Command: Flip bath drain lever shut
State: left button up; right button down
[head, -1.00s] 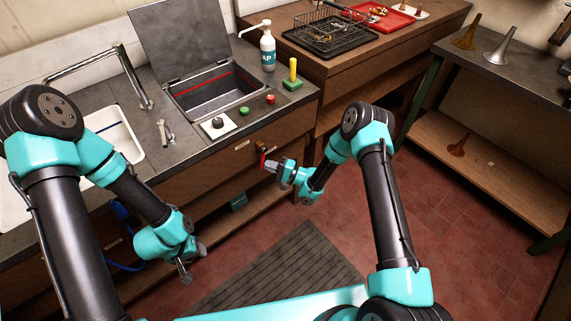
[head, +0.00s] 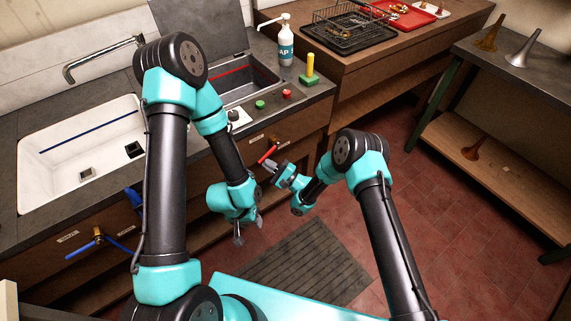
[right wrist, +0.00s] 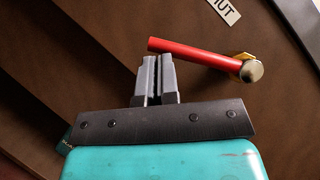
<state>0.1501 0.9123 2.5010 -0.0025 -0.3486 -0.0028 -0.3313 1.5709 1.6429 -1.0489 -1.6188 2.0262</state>
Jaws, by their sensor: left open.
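The red drain lever (head: 268,154) is on the cabinet front below the open-lidded bath (head: 262,90). In the right wrist view the lever (right wrist: 195,53) slants across the picture from its metal pivot at right, its free end near my fingertips. My right gripper (head: 268,168) is beside the lever. In the wrist view its fingers (right wrist: 157,58) are close together with only a thin gap and nothing visible between them. Any contact with the lever is unclear. My left gripper (head: 248,232) is open and empty, low in front of the cabinet.
A white label (right wrist: 222,12) reading "UT" is partly in view above the lever. A white sink (head: 85,150) is at left, with a blue-handled valve (head: 98,236) below it. A soap bottle (head: 286,45) stands on the counter. A grey floor mat (head: 310,265) lies below.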

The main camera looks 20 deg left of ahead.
jog(key=shift+s+a+r, duration=0.25)
jog(key=shift+s+r, duration=0.05)
jog(key=shift+r, duration=0.3)
jog(key=shift+s+a+r, duration=0.3)
jog(key=shift+s+r, duration=0.05)
jog(key=shift+r, duration=0.3)
jog(key=shift+s+a+r, duration=0.25)
jog(key=shift+s+r, duration=0.05)
jog(key=shift+r, duration=0.4)
send_near(262, 161)
jog(key=s+a+f, duration=0.1)
jog(key=s+f, duration=0.3)
jog(key=s, duration=0.1)
jog(key=shift+a+f, duration=0.2)
jog(key=shift+f, duration=0.1)
jog(key=shift+w, duration=0.1)
